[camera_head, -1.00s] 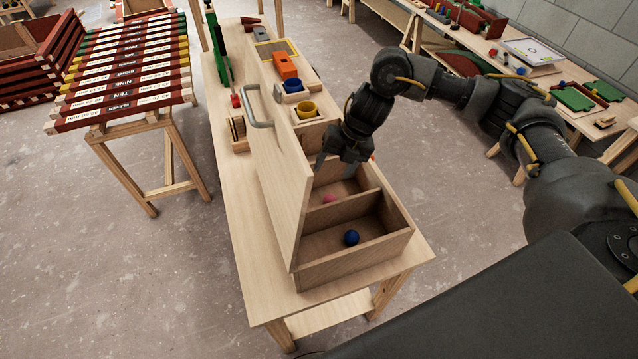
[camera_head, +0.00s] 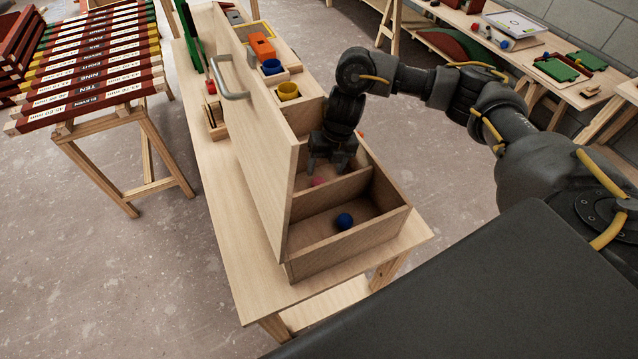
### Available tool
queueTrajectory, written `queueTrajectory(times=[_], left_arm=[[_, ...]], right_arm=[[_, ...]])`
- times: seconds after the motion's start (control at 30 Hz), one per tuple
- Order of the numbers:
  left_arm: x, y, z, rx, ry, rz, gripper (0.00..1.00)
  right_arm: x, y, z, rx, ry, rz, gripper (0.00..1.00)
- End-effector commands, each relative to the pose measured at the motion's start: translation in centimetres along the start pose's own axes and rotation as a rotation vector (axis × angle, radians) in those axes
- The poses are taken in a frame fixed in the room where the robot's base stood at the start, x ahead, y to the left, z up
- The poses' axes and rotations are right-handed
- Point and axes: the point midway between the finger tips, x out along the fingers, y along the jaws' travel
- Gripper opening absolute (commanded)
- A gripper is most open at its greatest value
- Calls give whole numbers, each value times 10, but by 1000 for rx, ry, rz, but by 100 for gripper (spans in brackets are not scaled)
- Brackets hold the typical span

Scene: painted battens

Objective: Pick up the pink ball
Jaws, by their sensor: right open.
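The pink ball (camera_head: 318,182) lies in a compartment of the open wooden box (camera_head: 345,250), behind a divider. It is partly hidden by the divider and my gripper. My right gripper (camera_head: 328,172) points down into that same compartment, just above and beside the ball. Its jaws are open. I cannot tell whether a finger touches the ball. My left gripper is not in view.
A blue ball (camera_head: 344,221) lies in the nearest compartment. The raised lid (camera_head: 262,150) with a metal handle (camera_head: 231,82) stands along the box's left side.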

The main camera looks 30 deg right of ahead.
Motion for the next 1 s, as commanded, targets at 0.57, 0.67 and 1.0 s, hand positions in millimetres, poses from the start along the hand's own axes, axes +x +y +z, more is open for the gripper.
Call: queueTrajectory(times=[0.57,0.67,1.0], left_arm=[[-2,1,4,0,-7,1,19],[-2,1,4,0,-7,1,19],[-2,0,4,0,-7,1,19]], right_arm=[[52,7,0,1,1,1,63],[56,6,0,1,0,0,63],[56,6,1,0,-1,0,44]])
